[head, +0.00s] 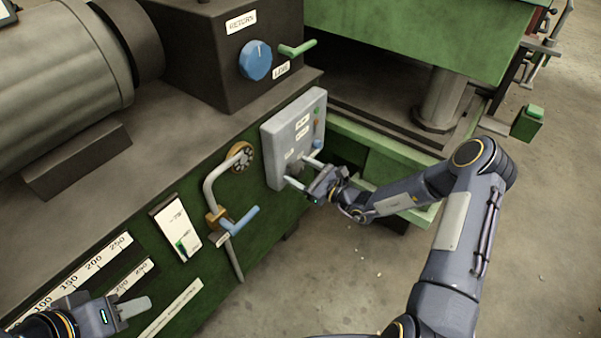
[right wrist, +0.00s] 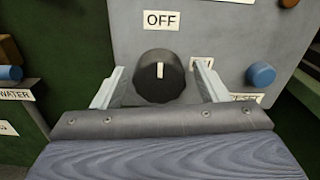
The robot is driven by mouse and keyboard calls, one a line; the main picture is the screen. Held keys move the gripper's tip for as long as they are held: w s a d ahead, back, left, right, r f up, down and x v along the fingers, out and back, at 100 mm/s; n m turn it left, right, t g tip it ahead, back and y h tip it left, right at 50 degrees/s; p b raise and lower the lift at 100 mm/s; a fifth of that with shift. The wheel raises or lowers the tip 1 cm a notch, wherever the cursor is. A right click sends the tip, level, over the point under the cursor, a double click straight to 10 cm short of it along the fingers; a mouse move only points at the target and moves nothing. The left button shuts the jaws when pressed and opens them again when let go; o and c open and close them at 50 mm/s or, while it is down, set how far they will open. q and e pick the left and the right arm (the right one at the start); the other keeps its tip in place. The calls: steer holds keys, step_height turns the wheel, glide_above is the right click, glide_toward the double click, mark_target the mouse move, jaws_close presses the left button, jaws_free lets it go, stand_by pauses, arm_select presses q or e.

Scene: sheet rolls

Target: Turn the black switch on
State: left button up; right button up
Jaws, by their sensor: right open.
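The black switch (right wrist: 159,77) is a round knob on the face of a grey control box (head: 275,140). Its white mark points straight up at the OFF label (right wrist: 161,20). A second label to its right is partly hidden by a finger. My right gripper (right wrist: 160,84) is open, with one finger on each side of the knob; I cannot tell whether they touch it. In the head view my right gripper (head: 304,172) is at the lower part of the box, and I cannot make out the knob. My left gripper (head: 136,307) is at the lower left, away from the box; its opening is unclear.
A blue button (right wrist: 261,74) with a RESET label sits right of the switch. Left of the box are a bent pipe (head: 209,190) with a blue valve handle (head: 241,220). Above are a blue dial (head: 255,60) and a green lever (head: 298,48). The floor (head: 330,270) in front is clear.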

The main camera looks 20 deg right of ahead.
steer(key=shift+w, duration=0.1)
steer(key=c, duration=1)
